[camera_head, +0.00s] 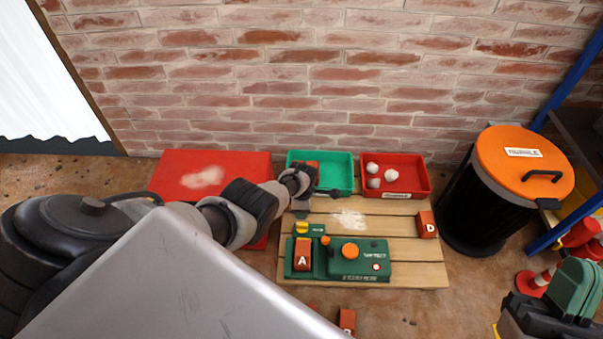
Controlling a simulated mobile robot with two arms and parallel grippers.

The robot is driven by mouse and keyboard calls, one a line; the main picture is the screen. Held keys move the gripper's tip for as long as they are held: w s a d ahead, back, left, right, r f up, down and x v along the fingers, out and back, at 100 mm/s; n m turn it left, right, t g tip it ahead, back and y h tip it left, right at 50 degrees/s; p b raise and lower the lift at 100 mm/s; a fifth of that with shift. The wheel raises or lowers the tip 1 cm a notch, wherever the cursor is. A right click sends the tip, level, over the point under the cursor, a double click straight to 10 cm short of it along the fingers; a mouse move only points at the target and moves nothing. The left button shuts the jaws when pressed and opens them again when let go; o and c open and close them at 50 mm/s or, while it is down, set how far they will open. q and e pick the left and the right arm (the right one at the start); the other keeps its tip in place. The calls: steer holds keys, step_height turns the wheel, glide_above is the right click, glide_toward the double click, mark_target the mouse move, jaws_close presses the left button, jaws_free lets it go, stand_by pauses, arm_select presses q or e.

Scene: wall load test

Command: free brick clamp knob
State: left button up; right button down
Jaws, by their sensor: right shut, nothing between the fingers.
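A green test fixture (376,256) lies on the slatted wooden table, with a large orange knob (350,250) on top and a smaller orange knob (325,240) beside the brick. A red brick marked A (303,260) sits in the fixture's left part; I cannot tell how tightly it is clamped. My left gripper (301,199) is behind the fixture, at the green tray's left front corner. Its fingers are too small and dark to read. My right gripper (540,316) is shut and empty at the lower right, well away from the fixture.
A green tray (337,186) holding a reddish brick and a red tray (425,181) with white lumps stand at the back. Brick D (427,224) lies at the table's right edge, another brick (347,319) in front. An orange-lidded bin (487,205) stands right.

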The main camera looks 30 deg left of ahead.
steer(key=shift+w+f+g+h, duration=0.6)
steer(key=shift+w+f+g, duration=0.2)
steer(key=shift+w+g, duration=0.2)
steer(key=shift+s, duration=0.1)
